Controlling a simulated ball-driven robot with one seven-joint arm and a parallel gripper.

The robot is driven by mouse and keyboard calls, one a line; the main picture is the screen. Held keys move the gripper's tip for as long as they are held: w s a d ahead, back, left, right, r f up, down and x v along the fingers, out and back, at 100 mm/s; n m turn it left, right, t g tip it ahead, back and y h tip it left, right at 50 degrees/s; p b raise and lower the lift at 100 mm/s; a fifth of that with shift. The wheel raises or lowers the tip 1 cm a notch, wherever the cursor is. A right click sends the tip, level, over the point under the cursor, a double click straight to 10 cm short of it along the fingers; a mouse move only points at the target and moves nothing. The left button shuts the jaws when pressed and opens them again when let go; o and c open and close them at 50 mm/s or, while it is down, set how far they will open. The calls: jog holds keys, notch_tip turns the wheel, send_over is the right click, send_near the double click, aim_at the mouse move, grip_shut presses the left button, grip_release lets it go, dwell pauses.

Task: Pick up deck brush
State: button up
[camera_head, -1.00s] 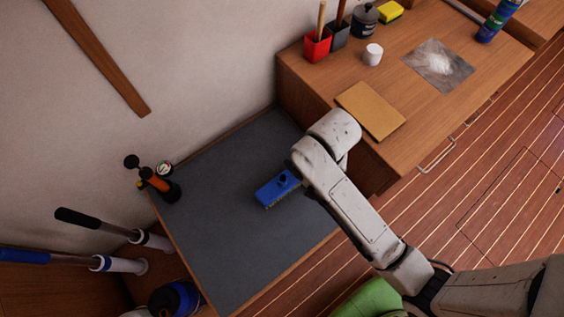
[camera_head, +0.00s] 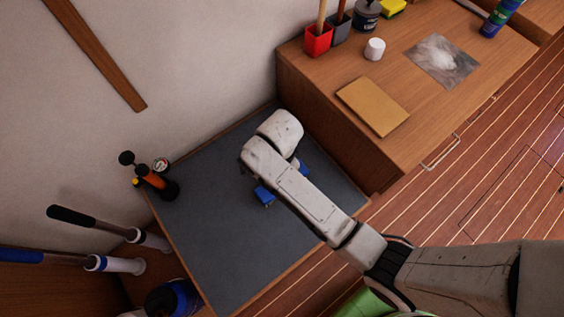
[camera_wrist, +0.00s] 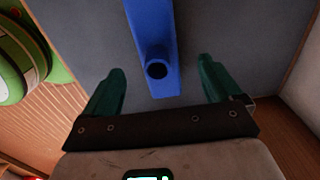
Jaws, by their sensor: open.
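The deck brush is a blue block with a round dark socket. In the head view the brush (camera_head: 264,194) lies on the grey mat, mostly hidden under my arm. In the wrist view the brush (camera_wrist: 152,40) runs from the top edge down between my fingers, its socket facing the camera. My gripper (camera_wrist: 160,80) is open, with one green finger on each side of the brush and a gap on both sides. The fingers do not appear to touch it. In the head view my gripper is hidden behind my arm.
The grey mat (camera_head: 225,245) is mostly clear. An orange and black item (camera_head: 155,180) stands at its left edge. A higher wooden counter (camera_head: 340,130) with a tan board (camera_head: 372,106) adjoins it on the right. Two handled tubes (camera_head: 120,262) stand at the lower left.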

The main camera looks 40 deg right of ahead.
jog(key=shift+s+d+f, duration=0.1)
jog(key=shift+f, duration=1.25)
jog(key=shift+s+f, duration=0.1)
jog(key=shift+f, duration=1.2)
jog(key=shift+c, duration=0.2)
jog(key=c, duration=1.3)
jog(key=shift+r, duration=0.1)
jog(key=shift+r, duration=0.55)
jog(key=s+d+r, duration=0.1)
jog(key=s+r, duration=0.3)
jog(key=s+d+r, duration=0.1)
jog(key=s+r, duration=0.3)
jog(key=s, duration=0.1)
jog(key=s+d+r, duration=0.1)
jog(key=s+r, duration=0.2)
jog(key=s, duration=0.1)
jog(key=shift+s+d+r, duration=0.25)
jog(key=shift+s+r, duration=0.05)
jog(key=shift+r, duration=0.1)
